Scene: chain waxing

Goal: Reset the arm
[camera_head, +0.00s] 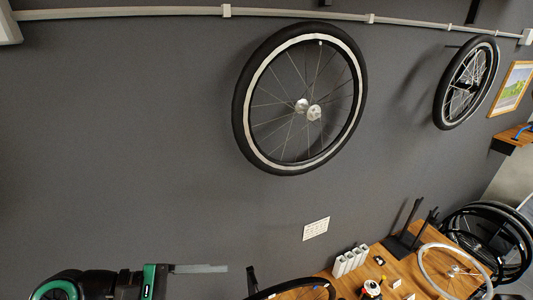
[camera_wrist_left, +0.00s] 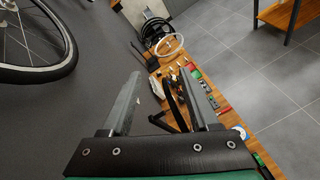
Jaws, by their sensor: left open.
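My left gripper (camera_head: 203,268) reaches in from the lower left of the head view, in front of the grey wall. One flat grey finger shows there, pointing right, with nothing touching it. In the left wrist view the two fingers of my left gripper (camera_wrist_left: 161,98) are spread apart and hold nothing. The wooden workbench (camera_head: 402,272) is at the lower right of the head view, to the right of the gripper. My right gripper is in neither view.
A wheel (camera_head: 239,110) and a second wheel (camera_head: 440,115) hang on the wall. The workbench carries white blocks (camera_head: 350,260), a black stand (camera_head: 402,244) and a pale wheel rim (camera_head: 424,272). In the wrist view, grey tiled floor (camera_wrist_left: 238,65) lies clear beside the bench.

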